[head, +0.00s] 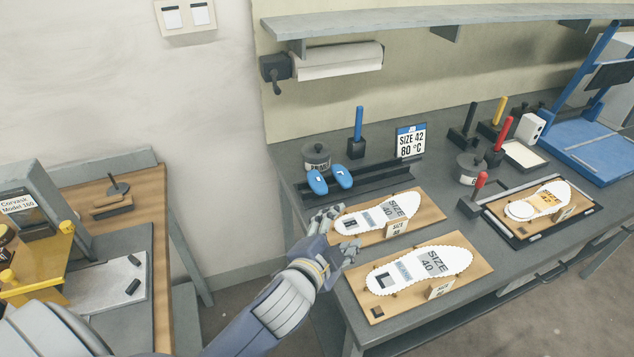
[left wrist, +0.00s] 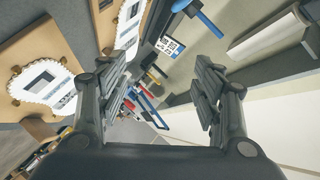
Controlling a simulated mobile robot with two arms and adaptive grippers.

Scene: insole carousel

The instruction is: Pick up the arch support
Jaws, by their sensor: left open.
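Two small blue pads, which look like arch supports, rest on a black rail at the back left of the bench. One is the left pad (head: 317,182), the other the right pad (head: 343,176). My left gripper (head: 340,232) is open and empty at the bench's left edge, in front of the pads and apart from them. Its spread fingers also show in the left wrist view (left wrist: 160,78), with nothing between them. I cannot clearly make out the pads in that view. My right gripper is not in view.
Two wooden boards with white insoles, the far board (head: 432,204) and the near board (head: 480,283), lie right of my left gripper. A grey pot (head: 317,157) and a blue-handled tool (head: 358,124) stand behind the pads. A size sign (head: 411,141) stands right of them.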

